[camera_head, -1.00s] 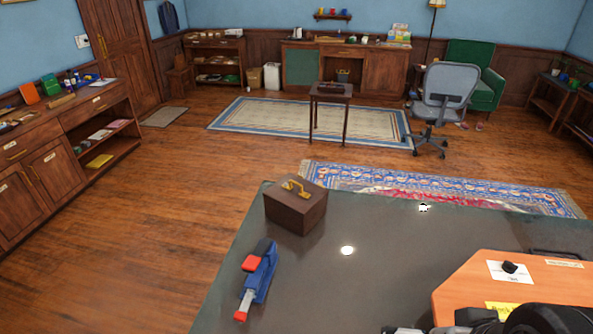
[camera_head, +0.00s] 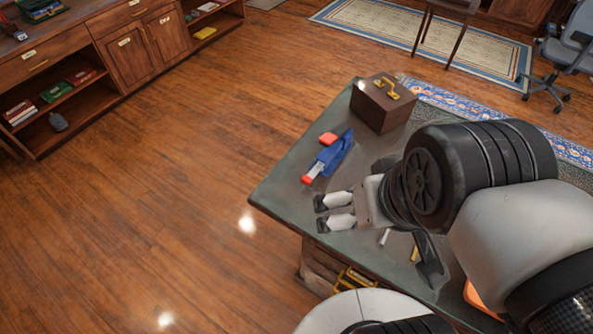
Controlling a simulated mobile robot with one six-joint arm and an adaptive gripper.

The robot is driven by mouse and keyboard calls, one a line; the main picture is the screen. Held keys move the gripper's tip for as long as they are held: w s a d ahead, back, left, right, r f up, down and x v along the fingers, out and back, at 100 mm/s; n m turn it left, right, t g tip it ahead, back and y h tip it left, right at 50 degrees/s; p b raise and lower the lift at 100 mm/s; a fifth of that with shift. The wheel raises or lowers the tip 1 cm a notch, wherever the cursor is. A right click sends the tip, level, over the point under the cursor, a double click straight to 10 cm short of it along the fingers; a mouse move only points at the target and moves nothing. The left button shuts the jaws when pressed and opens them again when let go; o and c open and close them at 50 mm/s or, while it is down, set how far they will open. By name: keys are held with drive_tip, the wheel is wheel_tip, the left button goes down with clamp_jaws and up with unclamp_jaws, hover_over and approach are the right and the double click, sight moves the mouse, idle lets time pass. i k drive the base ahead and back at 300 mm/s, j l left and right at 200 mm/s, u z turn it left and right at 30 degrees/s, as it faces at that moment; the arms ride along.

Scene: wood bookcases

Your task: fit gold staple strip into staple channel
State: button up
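A blue stapler-like tool (camera_head: 334,155) with red parts and a grey end lies on the dark tabletop (camera_head: 290,165), left of the wooden box. It seems to hold the staple channel, but the channel is too small to make out. My gripper (camera_head: 321,213) is over the table near its left edge, just below the tool in the picture. Its two fingers point left, apart, with nothing between them. A small gold strip (camera_head: 414,253) shows on the table beside my arm, partly hidden; it may be the staple strip. A short silver piece (camera_head: 384,237) lies left of it.
A brown box (camera_head: 383,104) with a gold handle stands at the table's far corner. Something orange (camera_head: 475,297) shows behind my arm. The floor left of the table is clear up to a wooden cabinet (camera_head: 110,60).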

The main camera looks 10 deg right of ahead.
sight(306, 179)
drive_tip(key=k+l+z, duration=0.1)
drive_tip(key=l+z, duration=0.15)
drive_tip(key=z, duration=0.15)
drive_tip(key=l+z, duration=0.35)
drive_tip(key=k+j, duration=0.05)
